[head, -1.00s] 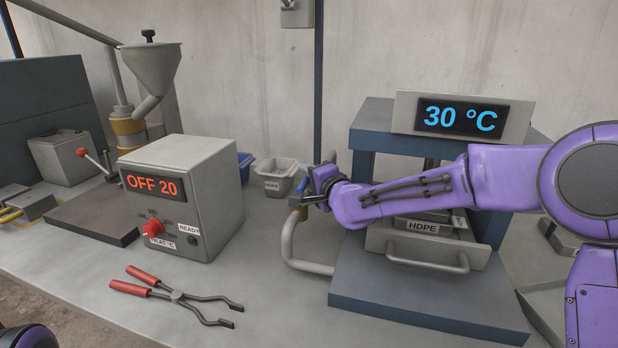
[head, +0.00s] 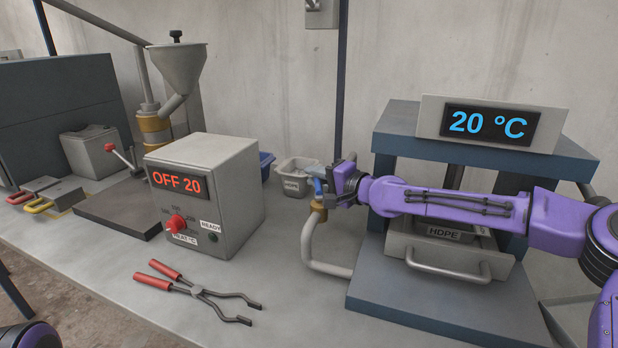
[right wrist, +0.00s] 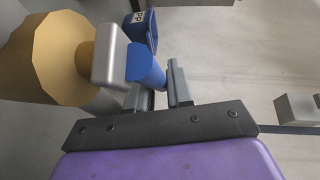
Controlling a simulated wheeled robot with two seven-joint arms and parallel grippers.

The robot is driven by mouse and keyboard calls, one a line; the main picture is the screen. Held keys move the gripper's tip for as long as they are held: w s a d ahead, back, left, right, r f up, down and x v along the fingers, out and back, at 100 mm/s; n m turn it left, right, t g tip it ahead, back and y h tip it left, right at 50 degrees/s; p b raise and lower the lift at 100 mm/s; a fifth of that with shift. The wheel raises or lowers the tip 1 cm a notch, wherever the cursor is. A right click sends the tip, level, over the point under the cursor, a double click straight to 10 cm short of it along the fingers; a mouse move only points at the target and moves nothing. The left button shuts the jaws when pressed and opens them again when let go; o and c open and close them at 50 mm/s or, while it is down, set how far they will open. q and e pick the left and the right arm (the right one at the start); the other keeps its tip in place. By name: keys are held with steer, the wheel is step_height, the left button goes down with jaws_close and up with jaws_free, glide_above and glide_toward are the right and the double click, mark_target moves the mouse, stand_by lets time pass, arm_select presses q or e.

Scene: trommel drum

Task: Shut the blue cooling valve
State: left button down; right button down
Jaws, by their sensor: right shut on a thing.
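The cooling valve is a brass body (head: 318,212) on a grey pipe, with a blue handle (head: 317,185) at its top. In the right wrist view, the brass body (right wrist: 45,62) is at the left, and a silver lever runs from it to the blue grip (right wrist: 146,68). My right gripper (head: 324,188) is at the handle and shut on it; in the right wrist view its fingers (right wrist: 160,92) are by the end of the blue grip. The gripper partly hides the handle in the head view, so its exact angle is hard to tell. My left gripper is out of view.
The press (head: 396,145) with a "20 °C" display (head: 489,124) stands right of the valve. A grey control box (head: 235,160) reading "OFF 20" is left. Red-handled tongs (head: 200,292) lie in front. Grey (head: 292,183) and blue (head: 266,166) bins stand behind.

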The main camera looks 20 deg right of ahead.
steer(key=shift+a+f, duration=0.15)
steer(key=shift+f, duration=0.05)
steer(key=c, duration=1.4)
jaws_free()
steer(key=shift+s, duration=0.1)
steer(key=shift+r, duration=0.1)
